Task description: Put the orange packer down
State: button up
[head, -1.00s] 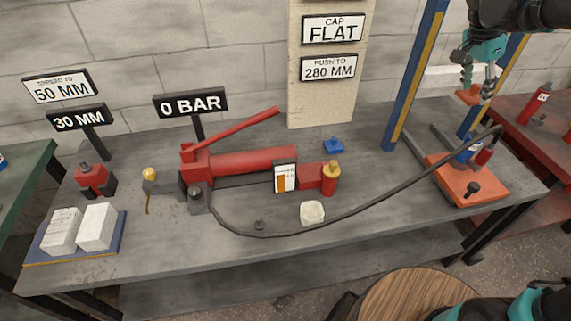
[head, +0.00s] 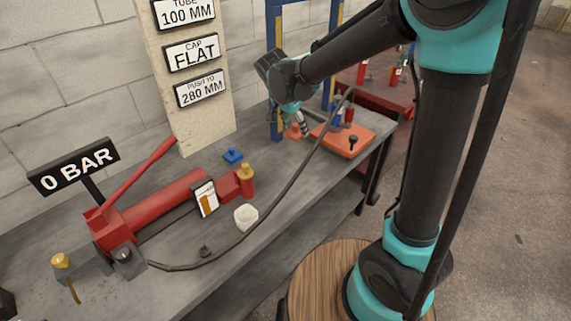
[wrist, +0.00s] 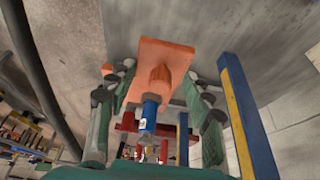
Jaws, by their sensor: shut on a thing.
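The orange packer (head: 293,132) is a small orange piece low at the bench's far end, beside the foot of the near blue-and-yellow post. My gripper (head: 302,126) is shut on it, coming down from above. I cannot tell whether its underside touches the bench. In the wrist view my gripper's fingers (wrist: 158,80) stand on both sides of an orange plate-like shape (wrist: 180,58). There I cannot clearly separate the packer from the orange tray behind.
The orange tray (head: 345,142), with bottles and a black knob, lies just right of the packer. A black hose (head: 300,176) arches close by. Bare bench (head: 270,170) lies between.

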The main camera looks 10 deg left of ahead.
aim_at(297, 168)
notch_tip(297, 168, down, 16)
jog(key=shift+r, duration=0.1)
dwell(0.4)
jog(key=o, duration=1.3)
jog(key=v, duration=1.2)
jog(key=s+d+n+y, duration=0.1)
jog(key=s+d+n, duration=0.25)
jog(key=d, duration=1.05)
jog(key=s+d+f+n+y, duration=0.1)
jog(key=s+d+f+n, duration=0.3)
jog(key=s+d, duration=0.7)
jog(key=shift+s+d+t+y, duration=0.3)
jog(key=shift+d+y, duration=0.1)
jog(key=shift+d, duration=0.55)
